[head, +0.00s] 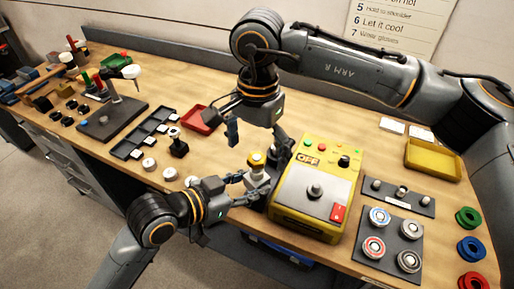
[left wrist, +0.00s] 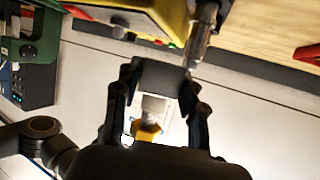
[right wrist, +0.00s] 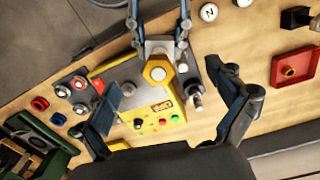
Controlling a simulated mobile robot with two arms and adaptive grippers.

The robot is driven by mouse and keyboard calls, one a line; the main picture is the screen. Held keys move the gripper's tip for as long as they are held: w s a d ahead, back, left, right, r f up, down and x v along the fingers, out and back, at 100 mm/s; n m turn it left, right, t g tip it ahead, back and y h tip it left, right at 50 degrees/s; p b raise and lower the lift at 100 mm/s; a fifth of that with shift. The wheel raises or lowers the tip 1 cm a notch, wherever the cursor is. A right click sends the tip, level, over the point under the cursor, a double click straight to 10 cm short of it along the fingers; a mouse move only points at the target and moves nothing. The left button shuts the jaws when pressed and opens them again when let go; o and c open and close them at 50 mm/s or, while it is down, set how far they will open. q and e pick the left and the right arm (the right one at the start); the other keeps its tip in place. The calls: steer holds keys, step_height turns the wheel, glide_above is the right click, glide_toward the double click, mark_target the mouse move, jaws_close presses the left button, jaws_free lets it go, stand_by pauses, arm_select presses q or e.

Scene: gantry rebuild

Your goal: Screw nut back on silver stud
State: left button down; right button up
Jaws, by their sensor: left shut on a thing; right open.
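My left gripper (head: 250,187) is shut on a grey block (left wrist: 162,74), which sits between its fingers in the left wrist view. A yellow hex nut (head: 257,159) with a pale round centre is above the block in the head view. The nut also shows face-on in the right wrist view (right wrist: 157,72) and beyond a short silver part (left wrist: 153,105) in the left wrist view. I cannot tell how far it is threaded. My right gripper (right wrist: 168,92) is open, with its fingers spread on either side and apart from the nut.
A yellow machine (head: 285,208) with buttons stands beside the block, and a metal post (right wrist: 194,92) is close by. A stud bar (head: 418,205) and a plate of round parts (head: 390,262) lie right. A red tray (head: 205,127) and a compartment rack (head: 130,146) lie left.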

arm_select(q)
steer(key=shift+r, duration=0.1)
arm_select(e)
steer(key=n, duration=0.4)
steer(key=shift+n, duration=0.3)
steer(key=n, duration=0.4)
jaws_close()
steer(key=shift+m, duration=0.9)
steer(key=c, duration=1.3)
jaws_free()
steer(key=shift+m, duration=0.6)
steer(key=o, duration=1.3)
